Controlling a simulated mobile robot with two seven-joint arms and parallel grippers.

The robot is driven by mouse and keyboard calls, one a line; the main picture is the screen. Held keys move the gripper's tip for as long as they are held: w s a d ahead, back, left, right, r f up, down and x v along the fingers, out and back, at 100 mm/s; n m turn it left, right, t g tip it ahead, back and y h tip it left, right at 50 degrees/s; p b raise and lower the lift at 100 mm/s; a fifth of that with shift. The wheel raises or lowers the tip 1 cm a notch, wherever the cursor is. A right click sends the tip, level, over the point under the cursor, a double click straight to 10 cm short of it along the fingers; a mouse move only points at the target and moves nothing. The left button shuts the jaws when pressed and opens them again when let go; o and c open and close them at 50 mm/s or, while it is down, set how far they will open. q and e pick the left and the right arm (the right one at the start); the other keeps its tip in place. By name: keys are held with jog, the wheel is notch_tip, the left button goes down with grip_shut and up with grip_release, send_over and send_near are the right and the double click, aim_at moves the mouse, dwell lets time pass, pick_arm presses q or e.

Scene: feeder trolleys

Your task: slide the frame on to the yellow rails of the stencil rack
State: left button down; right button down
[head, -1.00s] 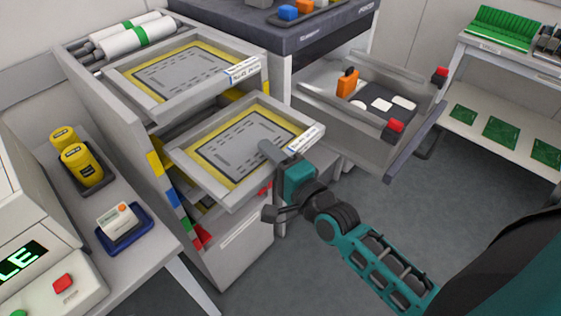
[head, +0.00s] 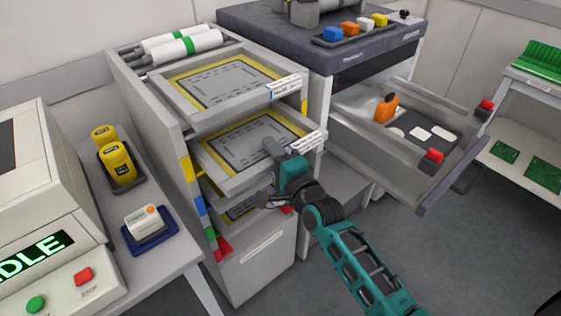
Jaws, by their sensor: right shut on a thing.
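The frame (head: 222,184) is a light grey rectangle around a yellow-bordered grey stencil, with a white label at its front right. It lies roughly level, mostly inside the stencil rack (head: 150,120) at the yellow-marked level, its front sticking out a little. My right gripper (head: 268,170) is shut on its front bar, one finger over the top. The yellow mark (head: 187,169) shows on the rack's left front post, and some yellow (head: 303,105) shows at the right. The rails under the frame are hidden. My left gripper is not in view.
Another frame (head: 215,122) sticks out above, and part of one (head: 238,210) shows below. An open grey drawer (head: 405,180) juts out at the right. Floor is clear at the lower right.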

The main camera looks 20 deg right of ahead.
aim_at(252, 139)
jog(key=shift+w+a+f+b, duration=0.15)
jog(key=shift+w+a+b, duration=0.2)
jog(key=shift+w, duration=0.4)
jog(key=shift+w+a+f+b, duration=0.2)
jog(key=shift+w+b, duration=0.15)
jog(key=shift+w, duration=0.45)
jog(key=shift+w+a+f+b, duration=0.1)
jog(key=shift+w+a+b, duration=0.25)
jog(key=shift+w, duration=0.4)
jog(key=shift+f, duration=0.1)
jog(key=shift+w+a+b, duration=0.25)
jog(key=shift+w, duration=0.45)
jog(key=shift+w+a+b, duration=0.2)
jog(key=shift+w, duration=0.5)
jog(key=c, duration=0.9)
grip_release()
jog(key=shift+o, duration=0.8)
jog(key=shift+f, duration=0.25)
jog(key=o, duration=0.7)
jog(key=shift+r, duration=0.1)
